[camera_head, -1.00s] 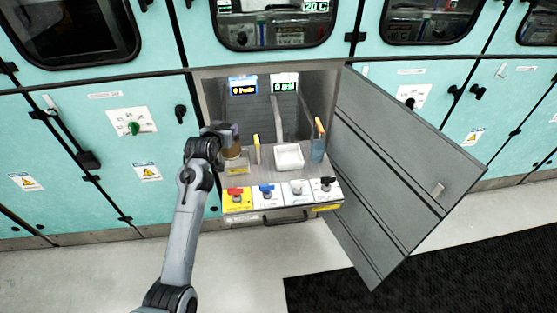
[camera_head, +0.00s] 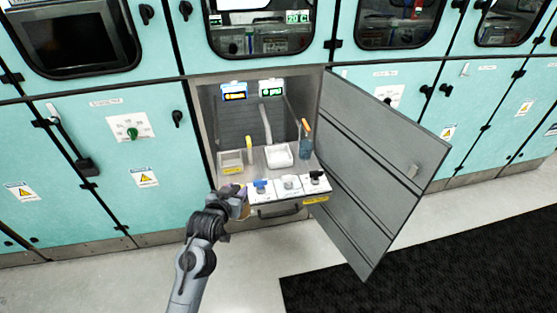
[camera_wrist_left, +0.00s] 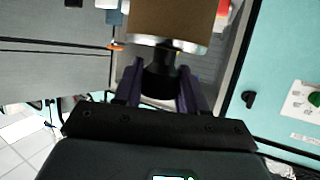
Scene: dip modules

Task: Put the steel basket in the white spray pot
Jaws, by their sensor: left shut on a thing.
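My left gripper (camera_head: 238,196) is in front of the left end of the cabinet's switch panel. In the left wrist view its purple fingers (camera_wrist_left: 160,88) are shut on the black knob of a brown cylinder with a shiny metal rim. I take this cylinder to be the steel basket (camera_wrist_left: 172,20); its far end is out of frame. In the head view the basket (camera_head: 244,206) is a small brown patch mostly behind the gripper. The white spray pot (camera_head: 279,163) is the white square open vessel on the cabinet's ledge, to the right of and behind my gripper. My right gripper is not in view.
A beige square pot (camera_head: 231,165) and a yellow upright piece (camera_head: 249,149) stand left of the white pot. A blue-grey holder (camera_head: 305,149) with an orange-topped item stands right. The grey cabinet door (camera_head: 380,170) hangs open at right. Floor in front is free.

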